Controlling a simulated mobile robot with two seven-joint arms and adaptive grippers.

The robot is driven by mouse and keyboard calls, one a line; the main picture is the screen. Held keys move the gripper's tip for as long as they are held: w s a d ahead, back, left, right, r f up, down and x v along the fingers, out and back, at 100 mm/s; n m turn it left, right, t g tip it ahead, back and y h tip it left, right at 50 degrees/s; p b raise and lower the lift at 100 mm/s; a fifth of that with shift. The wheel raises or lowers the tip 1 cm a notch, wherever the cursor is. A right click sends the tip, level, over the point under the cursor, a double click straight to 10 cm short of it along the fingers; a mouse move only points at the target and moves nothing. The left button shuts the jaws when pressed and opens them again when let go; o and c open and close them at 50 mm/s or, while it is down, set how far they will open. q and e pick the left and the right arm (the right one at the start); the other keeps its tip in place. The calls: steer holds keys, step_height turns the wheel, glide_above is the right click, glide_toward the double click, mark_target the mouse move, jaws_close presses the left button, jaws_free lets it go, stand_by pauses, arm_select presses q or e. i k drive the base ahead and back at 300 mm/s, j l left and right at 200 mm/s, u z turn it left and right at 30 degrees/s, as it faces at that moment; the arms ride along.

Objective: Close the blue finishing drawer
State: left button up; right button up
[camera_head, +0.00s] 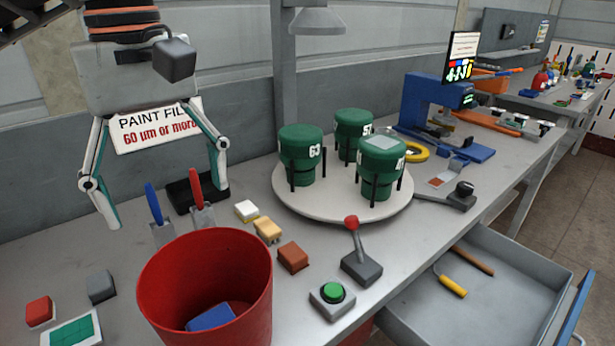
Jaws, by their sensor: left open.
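The drawer (490,286) is pulled out from under the bench at the lower right. It has a grey interior and a blue front panel (572,306), cut off by the frame's lower edge. A yellow-handled tool and a brown-handled one lie inside. My left gripper (165,203) is at the upper left, pointing down with its two fingers spread wide and nothing between them. It is far to the left of the drawer, beyond the red bucket. My right gripper is not in view.
A red bucket (160,275) stands at the front. A round turntable (343,207) carries three green cans. A red-knobbed lever (352,224) and a green button (332,293) sit between bucket and drawer. Floor (597,200) shows clear right of the bench.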

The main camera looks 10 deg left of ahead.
mark_target(529, 299)
steer(key=k+l, duration=0.8)
